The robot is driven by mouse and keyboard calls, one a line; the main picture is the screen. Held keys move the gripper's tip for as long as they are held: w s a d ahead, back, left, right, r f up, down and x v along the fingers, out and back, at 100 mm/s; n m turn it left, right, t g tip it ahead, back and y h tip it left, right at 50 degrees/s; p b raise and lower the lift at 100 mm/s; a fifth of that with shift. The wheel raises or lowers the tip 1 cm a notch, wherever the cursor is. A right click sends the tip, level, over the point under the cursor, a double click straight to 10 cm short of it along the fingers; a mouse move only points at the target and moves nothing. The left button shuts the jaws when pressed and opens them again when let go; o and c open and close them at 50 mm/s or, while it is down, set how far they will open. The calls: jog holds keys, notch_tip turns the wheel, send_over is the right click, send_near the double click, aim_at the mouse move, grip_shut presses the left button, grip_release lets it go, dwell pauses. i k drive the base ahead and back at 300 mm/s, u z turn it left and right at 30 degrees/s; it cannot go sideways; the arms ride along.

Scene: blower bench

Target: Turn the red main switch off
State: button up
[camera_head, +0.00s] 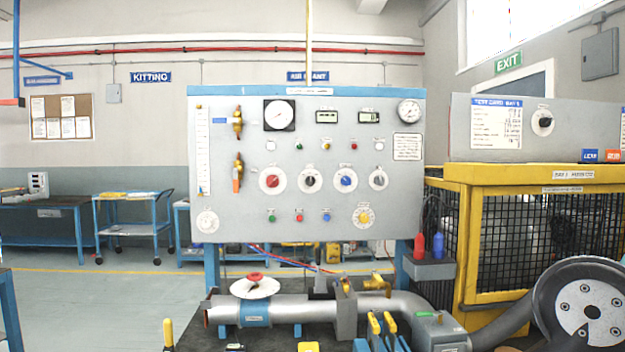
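The red main switch appears to be the red rotary knob (272,181) on a round white dial plate, at the left of a row of knobs on the upright grey panel (225,140). The knob's exact pointing direction is too small to read. A yellow knob (363,216) sits lower right. My gripper is not in view, and nothing covers the red knob.
A metal pipe (300,308) with a red-topped valve (256,280) runs in front below the panel. Yellow-handled clamps (383,324) stand at bottom centre. A yellow mesh cage (460,230) and a large dark wheel (585,300) are at right. The air before the panel is clear.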

aim_at(272, 181)
jog(key=u, duration=1.75)
jog(key=i, duration=2.2)
jog(key=z, duration=3.35)
